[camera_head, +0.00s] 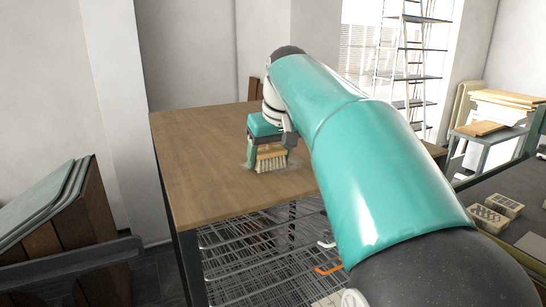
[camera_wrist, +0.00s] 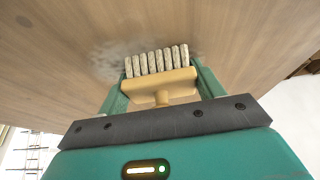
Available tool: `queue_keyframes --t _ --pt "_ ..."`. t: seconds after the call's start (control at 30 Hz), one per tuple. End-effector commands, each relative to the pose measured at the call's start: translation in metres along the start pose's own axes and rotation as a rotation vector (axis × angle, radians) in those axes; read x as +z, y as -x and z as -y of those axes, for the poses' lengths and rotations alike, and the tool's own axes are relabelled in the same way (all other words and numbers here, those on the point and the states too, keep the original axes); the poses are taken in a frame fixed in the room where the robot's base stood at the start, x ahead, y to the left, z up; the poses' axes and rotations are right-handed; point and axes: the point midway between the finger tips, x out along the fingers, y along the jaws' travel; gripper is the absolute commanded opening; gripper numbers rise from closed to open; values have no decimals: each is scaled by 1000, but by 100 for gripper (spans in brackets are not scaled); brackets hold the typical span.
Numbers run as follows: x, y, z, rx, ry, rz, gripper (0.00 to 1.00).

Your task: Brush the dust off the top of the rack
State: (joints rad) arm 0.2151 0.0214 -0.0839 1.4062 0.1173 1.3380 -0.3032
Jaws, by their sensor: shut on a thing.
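The rack (camera_head: 205,165) has a flat brown wooden top over wire shelves. My gripper (camera_head: 266,150) is over the middle right of that top, shut on a brush. The brush (camera_head: 271,162) has pale bristles pointing down at the wood, touching it or very close. In the wrist view the brush (camera_wrist: 158,88) has a cream body and a row of thick bristles between my two green fingers (camera_wrist: 160,90). A pale grey dust patch (camera_wrist: 112,58) lies on the wood around and left of the bristles. My arm hides the rack's right part.
Leaning boards (camera_head: 70,215) stand at the left. A shelving ladder (camera_head: 410,60) is behind. A dark table with small blocks (camera_head: 497,205) is at the right. An orange-handled item (camera_head: 328,270) shows on the rack's lower shelves. The top's left side is clear.

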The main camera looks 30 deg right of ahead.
Motion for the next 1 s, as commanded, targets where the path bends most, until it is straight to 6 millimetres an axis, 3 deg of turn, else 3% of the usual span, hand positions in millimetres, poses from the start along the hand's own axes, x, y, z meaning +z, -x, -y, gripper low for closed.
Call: queue_keyframes --t 0.6,1.0 --pt "-38 -14 0 -1 0 2 49" --pt "-39 -16 -15 0 -2 1 49"
